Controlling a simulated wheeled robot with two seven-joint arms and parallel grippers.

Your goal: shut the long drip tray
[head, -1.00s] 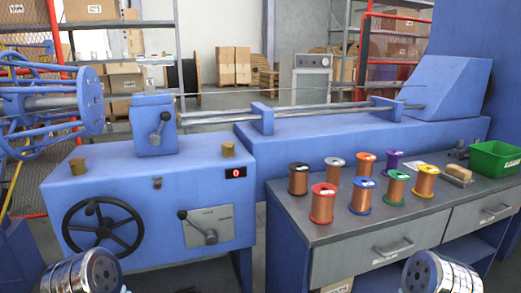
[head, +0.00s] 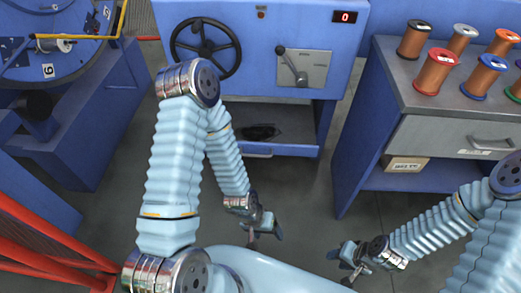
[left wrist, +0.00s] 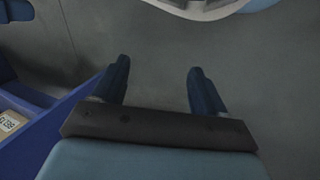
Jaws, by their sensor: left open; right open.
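The long drip tray (head: 284,151) shows in the head view as a low blue tray under the blue machine cabinet. Its front lip stands out towards me and a dark patch lies inside it, so it looks pulled out. Part of it is hidden behind my left arm. My left gripper (head: 265,231) is open and empty, nearer to me than the tray and apart from it. The left wrist view shows its two fingers (left wrist: 157,70) spread over bare floor. My right gripper (head: 350,262) is open and empty, lower and to the right, well away from the tray.
The cabinet carries a black handwheel (head: 206,47) and a lever (head: 292,66). A workbench (head: 395,95) with wire spools stands at the right, a cardboard box (head: 407,163) on its shelf. A red barrier (head: 45,245) is at lower left. Grey floor lies between.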

